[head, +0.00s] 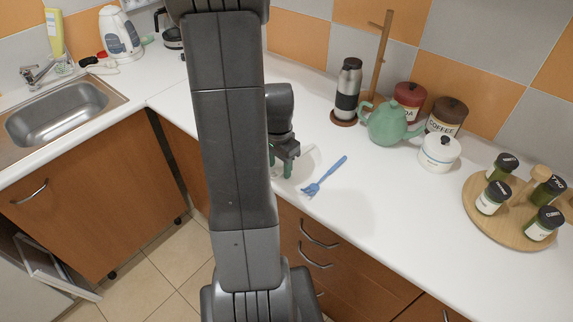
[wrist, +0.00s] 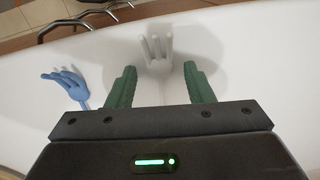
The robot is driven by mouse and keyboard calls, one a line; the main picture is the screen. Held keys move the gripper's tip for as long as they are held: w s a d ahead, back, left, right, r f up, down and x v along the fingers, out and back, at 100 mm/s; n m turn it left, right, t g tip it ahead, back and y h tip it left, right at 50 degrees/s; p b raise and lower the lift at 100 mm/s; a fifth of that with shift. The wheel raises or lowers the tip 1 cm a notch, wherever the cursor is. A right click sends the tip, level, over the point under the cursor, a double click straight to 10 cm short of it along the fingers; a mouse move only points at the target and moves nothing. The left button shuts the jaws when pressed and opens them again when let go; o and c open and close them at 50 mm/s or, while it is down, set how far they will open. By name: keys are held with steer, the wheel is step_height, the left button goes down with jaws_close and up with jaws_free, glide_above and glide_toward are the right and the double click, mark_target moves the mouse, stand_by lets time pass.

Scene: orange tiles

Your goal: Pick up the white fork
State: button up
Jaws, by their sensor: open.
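The white fork (wrist: 158,52) lies on the white counter in the wrist view. Its prongs point away from me toward the counter's front edge, and it sits between and just beyond my fingertips. My gripper (wrist: 154,78) has two green fingers spread apart, with nothing held between them. In the head view my gripper (head: 285,165) is low over the counter, partly behind my arm; I cannot make out the white fork there. A blue fork-like utensil (wrist: 66,84) lies left of my gripper in the wrist view, and to its right in the head view (head: 325,176).
A green teapot (head: 392,124), a flask (head: 347,92), canisters (head: 446,117) and a wooden spice tray (head: 512,238) stand to the right. A sink (head: 58,116) is at the left. Drawer handles (wrist: 90,20) show below the counter edge. The counter right of the blue utensil is clear.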

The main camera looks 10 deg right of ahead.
jaws_close()
steer(key=shift+r, duration=0.1)
